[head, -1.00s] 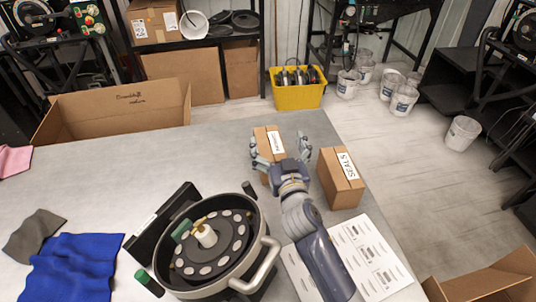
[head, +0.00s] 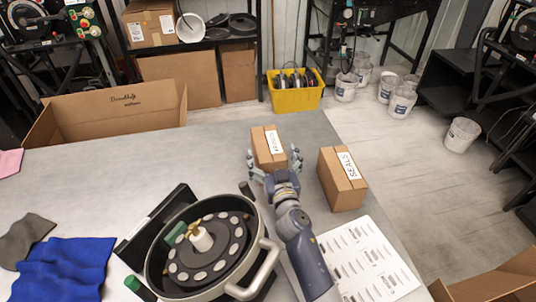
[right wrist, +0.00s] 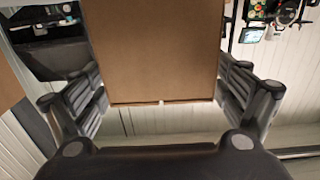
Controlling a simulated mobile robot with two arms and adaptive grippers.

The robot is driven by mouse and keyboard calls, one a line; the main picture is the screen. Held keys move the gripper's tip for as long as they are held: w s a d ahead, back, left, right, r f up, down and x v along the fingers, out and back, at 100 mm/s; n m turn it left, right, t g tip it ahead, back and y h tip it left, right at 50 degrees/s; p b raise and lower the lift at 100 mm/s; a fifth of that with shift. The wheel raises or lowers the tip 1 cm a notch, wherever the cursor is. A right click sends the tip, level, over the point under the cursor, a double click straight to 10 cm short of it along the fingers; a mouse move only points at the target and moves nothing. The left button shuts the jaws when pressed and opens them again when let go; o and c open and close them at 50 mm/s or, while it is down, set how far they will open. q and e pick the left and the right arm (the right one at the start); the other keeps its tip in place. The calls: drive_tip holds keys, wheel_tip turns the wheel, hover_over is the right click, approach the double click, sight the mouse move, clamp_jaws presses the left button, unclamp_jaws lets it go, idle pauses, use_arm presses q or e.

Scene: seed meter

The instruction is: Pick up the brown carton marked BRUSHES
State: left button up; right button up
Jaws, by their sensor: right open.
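The brown carton (head: 263,150) stands on the grey table near its far edge, with a white label on top whose word is too small to read surely. My right gripper (head: 274,161) is open, its fingers on either side of the carton's near end. In the right wrist view the carton (right wrist: 162,50) fills the space between the open fingers of my right gripper (right wrist: 160,98), with a gap seen on both sides. My left gripper is not in view.
A brown carton marked SEALS (head: 341,180) stands close to the right of my right gripper. A round seed meter (head: 250,225) with a handle is at the front. A printed white sheet (head: 365,262) lies right of it. A large open cardboard box (head: 105,115) is at the back left.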

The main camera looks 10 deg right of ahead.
sight(269, 147)
drive_tip(key=w, duration=0.3)
drive_tip(key=shift+w, duration=0.4)
drive_tip(key=shift+s, duration=0.1)
drive_tip(key=c, duration=1.5)
drive_tip(key=shift+o, duration=0.2)
drive_tip(key=shift+r, duration=0.2)
